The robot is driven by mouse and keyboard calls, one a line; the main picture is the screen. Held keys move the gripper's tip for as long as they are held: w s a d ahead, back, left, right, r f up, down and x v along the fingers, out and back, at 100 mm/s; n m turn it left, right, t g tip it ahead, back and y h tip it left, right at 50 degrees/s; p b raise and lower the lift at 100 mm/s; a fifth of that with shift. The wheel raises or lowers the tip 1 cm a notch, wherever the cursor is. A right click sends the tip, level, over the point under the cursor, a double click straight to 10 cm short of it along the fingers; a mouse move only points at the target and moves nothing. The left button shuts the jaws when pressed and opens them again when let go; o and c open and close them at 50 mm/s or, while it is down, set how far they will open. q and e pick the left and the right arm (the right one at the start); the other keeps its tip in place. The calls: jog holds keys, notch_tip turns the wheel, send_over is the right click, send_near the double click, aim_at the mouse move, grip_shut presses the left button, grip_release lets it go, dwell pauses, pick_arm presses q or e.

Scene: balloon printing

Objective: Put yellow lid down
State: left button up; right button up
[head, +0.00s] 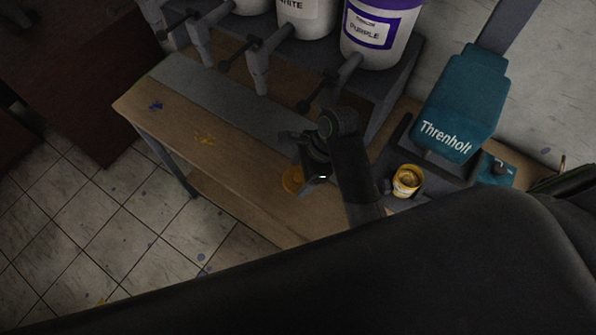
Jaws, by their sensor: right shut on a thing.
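The yellow lid (291,180) is at the wooden table's front part, partly hidden by my right gripper. My right gripper (306,180) is shut on the lid's right side. I cannot tell whether the lid touches the table top or is held just above it. My left gripper is not in view.
The wooden table (245,150) has blue and yellow paint spots and free room left of the lid. An open yellow paint can (407,181) stands under the teal Threnholt machine (461,105). White and purple paint buckets (376,35) with taps line the back.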

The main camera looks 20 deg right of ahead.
aim_at(301, 186)
jog(key=f, duration=0.4)
jog(key=shift+s+p, duration=0.3)
jog(key=shift+s, duration=0.1)
jog(key=shift+s+f, duration=0.1)
jog(key=shift+f, duration=0.25)
jog(key=f, duration=0.4)
jog(key=shift+w+f+p, duration=0.2)
jog(key=shift+w+p, duration=0.05)
jog(key=shift+p, duration=0.1)
jog(key=shift+f, duration=0.3)
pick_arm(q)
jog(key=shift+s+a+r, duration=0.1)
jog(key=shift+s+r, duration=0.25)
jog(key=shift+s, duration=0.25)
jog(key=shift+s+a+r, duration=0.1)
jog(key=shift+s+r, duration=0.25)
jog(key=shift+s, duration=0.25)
pick_arm(e)
jog(key=o, duration=1)
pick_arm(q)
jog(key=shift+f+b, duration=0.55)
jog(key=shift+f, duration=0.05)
pick_arm(e)
jog(key=shift+v, duration=3.85)
